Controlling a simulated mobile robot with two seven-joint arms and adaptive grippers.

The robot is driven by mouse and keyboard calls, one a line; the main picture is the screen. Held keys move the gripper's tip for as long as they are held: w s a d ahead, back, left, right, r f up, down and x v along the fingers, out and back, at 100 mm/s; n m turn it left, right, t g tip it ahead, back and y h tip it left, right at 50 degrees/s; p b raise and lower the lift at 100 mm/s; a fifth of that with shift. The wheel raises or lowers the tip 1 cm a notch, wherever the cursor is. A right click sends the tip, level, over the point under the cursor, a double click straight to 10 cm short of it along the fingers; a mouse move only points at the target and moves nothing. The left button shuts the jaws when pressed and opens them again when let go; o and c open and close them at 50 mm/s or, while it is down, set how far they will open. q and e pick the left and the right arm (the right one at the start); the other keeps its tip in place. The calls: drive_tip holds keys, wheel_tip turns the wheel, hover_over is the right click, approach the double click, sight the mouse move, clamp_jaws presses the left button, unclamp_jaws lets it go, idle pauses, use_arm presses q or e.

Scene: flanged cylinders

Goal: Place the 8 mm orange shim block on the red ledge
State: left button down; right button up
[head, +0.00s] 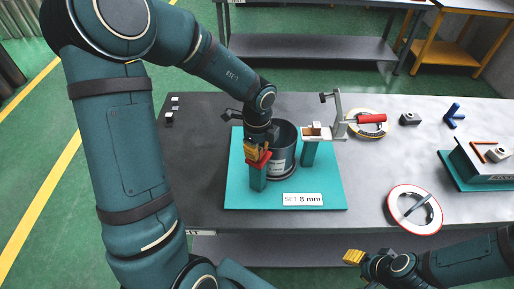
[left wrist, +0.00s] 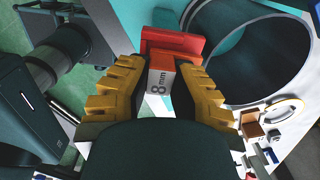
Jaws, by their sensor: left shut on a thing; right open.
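The shim block (left wrist: 162,80) is marked "8 mm" and shows a grey-white face with orange edges in the left wrist view. My left gripper (head: 257,152) is shut on it, with yellow fingers (left wrist: 163,92) on both sides. The red ledge (head: 259,159) is on top of a teal post, directly at the left gripper's fingertips. It also shows just beyond the block in the left wrist view (left wrist: 172,42). Whether block and ledge touch cannot be told. My right gripper (head: 355,257) is open and empty, near the front of the table.
A dark flanged cylinder (head: 284,150) stands close right of the ledge on a teal base (head: 236,193). A "SET 8 mm" card (head: 302,199) lies in front. A red-rimmed dish (head: 414,228) is at right.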

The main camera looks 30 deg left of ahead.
use_arm(q)
drive_tip(key=shift+f, duration=0.6)
drive_tip(key=c, duration=0.9)
unclamp_jaws()
wheel_tip(320, 180, up, 12)
drive_tip(key=shift+r, duration=0.1)
